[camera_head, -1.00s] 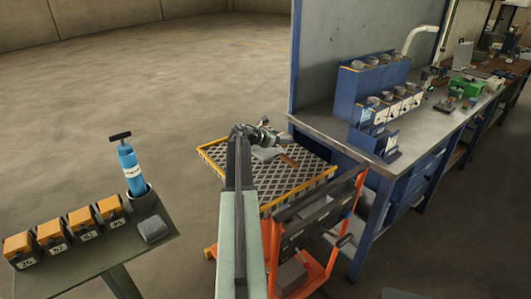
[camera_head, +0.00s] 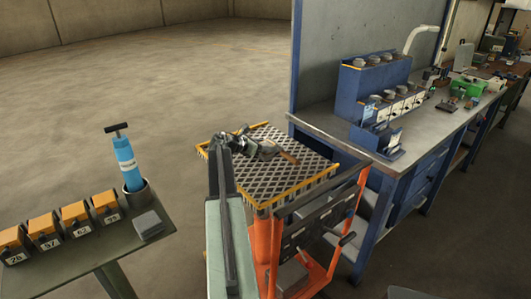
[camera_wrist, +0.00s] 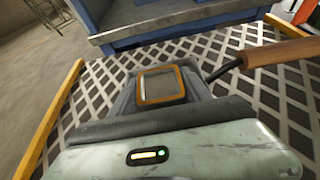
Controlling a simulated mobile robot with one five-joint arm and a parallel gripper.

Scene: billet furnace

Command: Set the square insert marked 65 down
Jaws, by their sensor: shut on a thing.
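In the wrist view, a square piece with an orange rim and a grey face (camera_wrist: 160,86) sits between the grey jaws of my gripper (camera_wrist: 162,90). I take it as the square insert; no number is legible on it. My gripper, also in the head view (camera_head: 264,150), is shut on it over the lattice top of the orange-framed cart (camera_head: 285,137). Whether the insert touches the lattice cannot be told. A tool with a brown wooden handle (camera_head: 290,158) is close beside my gripper; its handle also shows in the wrist view (camera_wrist: 282,53).
Left, a small table (camera_head: 85,262) bears several numbered orange-topped boxes (camera_head: 75,218), a blue pump-like cylinder (camera_head: 127,163) in a cup and a grey block (camera_head: 148,224). Right, a blue workbench (camera_head: 400,160) stands close to the cart. Bare lattice shows around my gripper.

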